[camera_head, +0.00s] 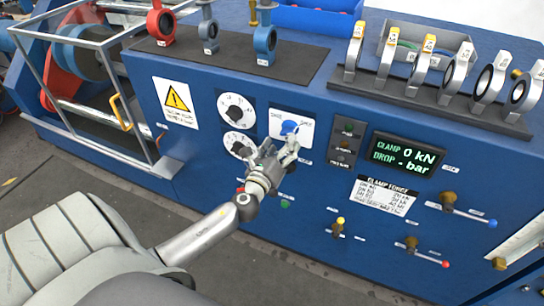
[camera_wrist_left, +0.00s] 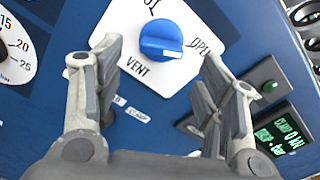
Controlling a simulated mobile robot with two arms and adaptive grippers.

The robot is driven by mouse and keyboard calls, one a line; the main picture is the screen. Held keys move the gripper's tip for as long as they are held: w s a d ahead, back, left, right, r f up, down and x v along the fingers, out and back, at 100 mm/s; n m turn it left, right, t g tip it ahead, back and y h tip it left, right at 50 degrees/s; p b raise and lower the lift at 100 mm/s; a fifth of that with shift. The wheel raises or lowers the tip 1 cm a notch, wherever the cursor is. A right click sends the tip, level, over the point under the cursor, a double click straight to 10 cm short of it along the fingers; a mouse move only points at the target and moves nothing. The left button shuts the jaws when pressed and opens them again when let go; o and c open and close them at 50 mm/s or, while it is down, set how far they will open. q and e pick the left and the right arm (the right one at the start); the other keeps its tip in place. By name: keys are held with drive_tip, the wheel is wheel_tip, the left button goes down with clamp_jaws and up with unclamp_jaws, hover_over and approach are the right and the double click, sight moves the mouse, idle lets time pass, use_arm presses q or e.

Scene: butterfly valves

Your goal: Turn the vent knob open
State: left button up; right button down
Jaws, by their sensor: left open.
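The blue vent knob (camera_head: 289,127) sits on a white plate on the front of the blue panel. In the left wrist view the knob (camera_wrist_left: 162,40) is round, with a white mark on its lower right side. The white plate (camera_wrist_left: 180,78) reads VENT, with more lettering to the right that is partly cut off. My left gripper (camera_head: 280,150) is in front of the panel, just below the knob. In the left wrist view its fingers (camera_wrist_left: 162,55) are spread, one to each side of the knob, holding nothing. I cannot tell how far they are from the panel. My right gripper is not in view.
Two dials (camera_head: 236,108) are left of the knob, and a small switch block (camera_head: 346,142) and a display (camera_head: 403,154) reading 0 kN are right. Several levers are lower right. Valves stand on top of the console. A metal cage frame (camera_head: 95,95) is at left.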

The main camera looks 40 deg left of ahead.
use_arm(q)
drive_tip(key=v, duration=0.7)
drive_tip(key=shift+s, duration=0.2)
drive_tip(key=s+f+n+g+h, duration=0.1)
drive_tip(key=s+f+n+g, duration=0.25)
drive_tip(key=f, duration=0.75)
drive_tip(key=s+d+f+n+g, duration=0.1)
drive_tip(key=s+f+n+g, duration=0.3)
drive_tip(key=f, duration=0.8)
drive_tip(key=s+f+n+g+h, duration=0.15)
drive_tip(key=s+f+n, duration=0.3)
drive_tip(key=f, duration=0.65)
drive_tip(key=s+d+f+n+g, duration=0.2)
drive_tip(key=s+f, duration=0.4)
drive_tip(key=s, duration=0.3)
drive_tip(key=s+d+f+n+g+h, duration=0.1)
drive_tip(key=s+d+f+n+g, duration=0.2)
drive_tip(key=s+f+n, duration=0.3)
drive_tip(key=s+d+f+n+g+h, duration=0.1)
drive_tip(key=s+d+f+n, duration=0.3)
drive_tip(key=s, duration=0.9)
wheel_tip(320, 180, down, 2)
drive_tip(key=shift+s+d+n+g, duration=0.4)
drive_tip(key=shift+d+g, duration=0.15)
drive_tip(key=shift+g, duration=0.15)
